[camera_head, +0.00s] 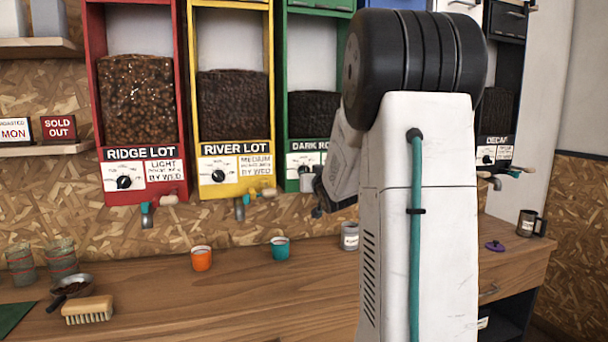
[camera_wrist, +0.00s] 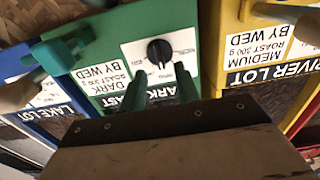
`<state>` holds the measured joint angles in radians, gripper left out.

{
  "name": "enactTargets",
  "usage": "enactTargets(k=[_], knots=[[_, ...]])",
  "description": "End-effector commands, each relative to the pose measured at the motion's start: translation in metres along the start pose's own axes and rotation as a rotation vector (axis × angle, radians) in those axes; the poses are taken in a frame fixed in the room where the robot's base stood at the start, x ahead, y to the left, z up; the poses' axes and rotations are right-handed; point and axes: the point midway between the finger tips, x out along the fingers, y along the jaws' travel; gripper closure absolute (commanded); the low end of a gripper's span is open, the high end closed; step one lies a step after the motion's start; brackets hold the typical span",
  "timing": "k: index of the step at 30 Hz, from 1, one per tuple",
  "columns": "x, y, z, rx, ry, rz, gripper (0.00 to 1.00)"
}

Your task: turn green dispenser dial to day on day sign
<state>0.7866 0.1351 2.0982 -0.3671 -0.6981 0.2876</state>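The green dispenser (camera_head: 283,60), labelled DARK ROAST, stands partly behind my arm in the head view. Its black dial (camera_wrist: 159,50) sits on a white plate in the wrist view, where the scene is upside down; the plate's markings are too small to read. In the wrist view my gripper (camera_wrist: 162,88) has two dark green fingers apart, with nothing between them. The fingertips point at the dial and look short of it. The day sign (camera_head: 14,130), on the left shelf, reads ROASTED MON.
Red (camera_head: 145,190) and yellow (camera_head: 236,187) dispensers stand left of the green one; a blue one (camera_wrist: 62,50) shows in the wrist view. A SOLD OUT sign (camera_head: 59,128) is beside the day sign. Orange (camera_head: 201,258) and teal (camera_head: 280,248) cups stand on the counter below.

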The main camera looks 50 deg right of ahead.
Motion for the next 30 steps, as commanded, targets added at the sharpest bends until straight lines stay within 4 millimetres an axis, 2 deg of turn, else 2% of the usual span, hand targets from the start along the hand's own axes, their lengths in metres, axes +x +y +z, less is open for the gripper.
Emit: enactTargets(k=[3,7,18,21,22,25,26,30], knots=[[0.019,0.0,0.001,0.0,-0.002,0.0,0.68],[0.033,-0.001,0.0,-0.001,-0.001,-0.001,0.68],[0.04,-0.003,0.0,-0.001,-0.002,-0.003,0.68],[0.04,-0.003,0.0,-0.001,-0.002,-0.003,0.96],[0.04,-0.004,0.0,-0.001,-0.002,-0.003,1.0],[0.04,-0.004,0.0,-0.001,-0.002,-0.004,1.0],[0.034,-0.014,-0.001,0.0,-0.001,-0.006,1.0],[0.038,-0.009,0.0,-0.01,-0.002,-0.008,1.0]])
